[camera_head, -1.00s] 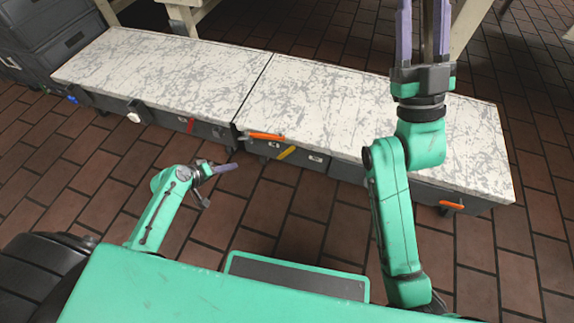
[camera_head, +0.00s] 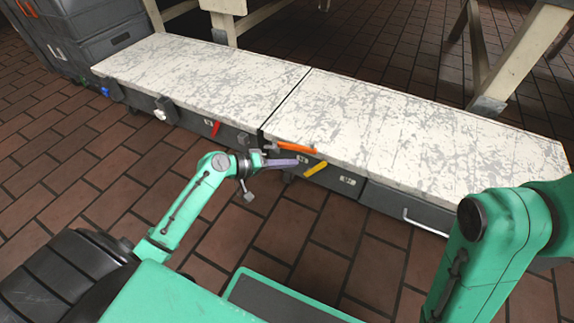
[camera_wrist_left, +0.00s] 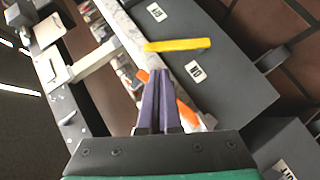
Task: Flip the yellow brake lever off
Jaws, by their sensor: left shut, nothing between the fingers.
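The yellow lever (camera_head: 315,169) sits on the dark front panel of the low bench, below an orange handle (camera_head: 296,147). It also shows in the left wrist view as a yellow bar (camera_wrist_left: 178,45) on a dark box face, with an "ON" label (camera_wrist_left: 194,71) beside it and another label further up. My left gripper (camera_head: 296,162) is shut and empty, with its purple fingers close to the left of the yellow lever in the head view. My right gripper is out of view.
A red lever (camera_head: 215,129) is on the panel further left. The marbled benchtop (camera_head: 250,85) is clear. Dark stacked crates (camera_head: 95,40) stand at the far left. A grey handle (camera_head: 425,225) is on the bench front at right. Brick floor lies around.

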